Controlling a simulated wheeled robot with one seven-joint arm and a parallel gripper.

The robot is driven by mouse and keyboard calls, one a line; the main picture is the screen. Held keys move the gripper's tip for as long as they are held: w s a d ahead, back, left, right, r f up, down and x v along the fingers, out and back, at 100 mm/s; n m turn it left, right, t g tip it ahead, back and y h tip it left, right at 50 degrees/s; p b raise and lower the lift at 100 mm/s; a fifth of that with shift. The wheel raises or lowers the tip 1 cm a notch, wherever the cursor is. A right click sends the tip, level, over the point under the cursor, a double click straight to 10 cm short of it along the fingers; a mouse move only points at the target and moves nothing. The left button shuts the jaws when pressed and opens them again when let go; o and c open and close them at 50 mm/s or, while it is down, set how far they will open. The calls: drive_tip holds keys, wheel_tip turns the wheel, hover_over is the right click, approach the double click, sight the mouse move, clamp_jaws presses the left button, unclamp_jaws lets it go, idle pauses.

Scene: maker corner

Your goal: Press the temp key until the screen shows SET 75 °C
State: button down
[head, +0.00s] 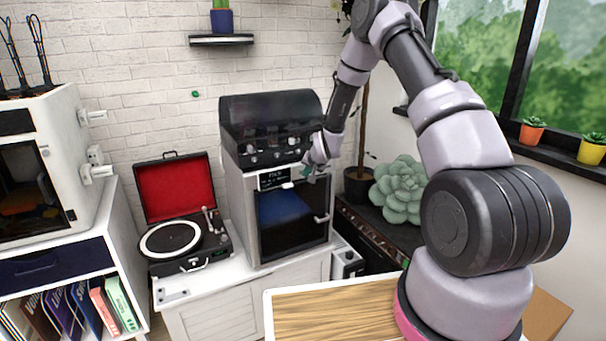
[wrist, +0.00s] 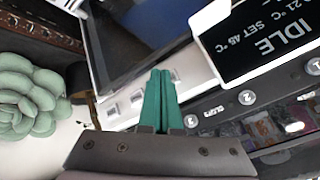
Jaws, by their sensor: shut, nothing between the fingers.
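The screen (wrist: 262,40) on the machine's front panel shows upside down in the wrist view and appears to read IDLE, 21 °C, SET 45 °C. The same small dark screen (head: 273,178) sits above the glass door in the head view. Small pale keys (wrist: 137,97) line the white panel beside the screen; their labels are too small to read, so I cannot tell which is temp. My gripper (wrist: 159,75) has its green fingers pressed together, tips at this key row beside one key (wrist: 176,75). Contact cannot be told. It also shows at the panel in the head view (head: 309,173).
A dark-lidded unit (head: 268,125) with round knobs (wrist: 245,97) sits directly above the panel. The glass door (head: 290,215) is below. A red-lidded record player (head: 180,215) stands left. A large succulent (head: 400,190) stands right, close to my arm.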

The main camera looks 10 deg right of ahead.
idle(0.4)
drive_tip(key=shift+s+d, duration=0.1)
drive_tip(key=shift+s, duration=0.35)
drive_tip(key=shift+s, duration=0.1)
drive_tip(key=shift+s+d, duration=0.3)
drive_tip(key=shift+s, duration=0.6)
drive_tip(key=shift+s+d, duration=0.35)
drive_tip(key=shift+s, duration=0.6)
drive_tip(key=shift+s+d, duration=0.3)
drive_tip(key=shift+s, duration=0.6)
